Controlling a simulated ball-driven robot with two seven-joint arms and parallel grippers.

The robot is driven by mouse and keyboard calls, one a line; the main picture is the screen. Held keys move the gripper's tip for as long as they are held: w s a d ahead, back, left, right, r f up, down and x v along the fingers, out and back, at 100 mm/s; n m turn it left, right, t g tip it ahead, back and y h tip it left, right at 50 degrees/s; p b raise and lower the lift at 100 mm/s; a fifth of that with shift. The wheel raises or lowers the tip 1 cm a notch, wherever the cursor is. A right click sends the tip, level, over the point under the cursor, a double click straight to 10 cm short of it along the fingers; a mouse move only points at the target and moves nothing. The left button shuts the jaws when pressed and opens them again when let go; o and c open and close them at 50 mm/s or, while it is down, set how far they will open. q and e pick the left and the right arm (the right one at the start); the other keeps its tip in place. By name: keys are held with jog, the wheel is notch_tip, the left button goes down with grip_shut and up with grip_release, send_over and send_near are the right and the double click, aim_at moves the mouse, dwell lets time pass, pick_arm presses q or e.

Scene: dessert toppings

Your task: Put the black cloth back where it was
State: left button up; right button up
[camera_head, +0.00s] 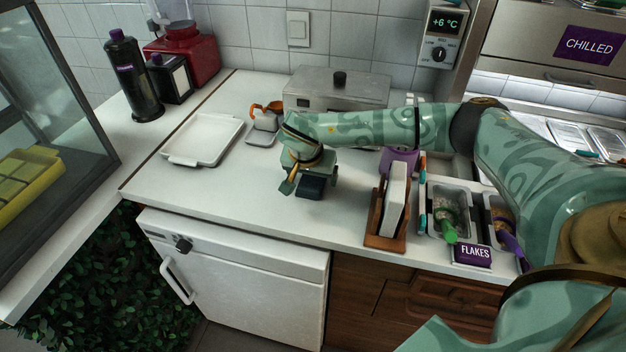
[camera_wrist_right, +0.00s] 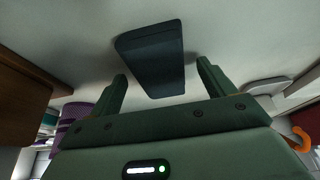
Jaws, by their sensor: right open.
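The black cloth (camera_head: 311,188) is a small dark, folded, flat rectangle on the white counter, left of the wooden holder. In the right wrist view the cloth (camera_wrist_right: 152,62) lies just ahead of the two fingers, roughly between them in the picture. My right gripper (camera_head: 306,178) is low over the counter, right at the cloth, and partly hides it in the head view. Its fingers (camera_wrist_right: 162,76) are spread apart with a clear gap, and nothing is clamped between them. Whether a finger touches the cloth cannot be told. My left gripper is not in view.
A wooden holder (camera_head: 385,242) with a white item stands right of the cloth, beside topping tubs (camera_head: 450,203). A white tray (camera_head: 202,160) and a cup with an orange handle (camera_head: 265,117) are to the left. A metal box (camera_head: 337,84) stands behind. The front counter is clear.

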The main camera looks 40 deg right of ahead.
jog(key=shift+f, duration=0.2)
dwell(0.3)
jog(key=c, duration=1.1)
jog(key=shift+c, duration=0.2)
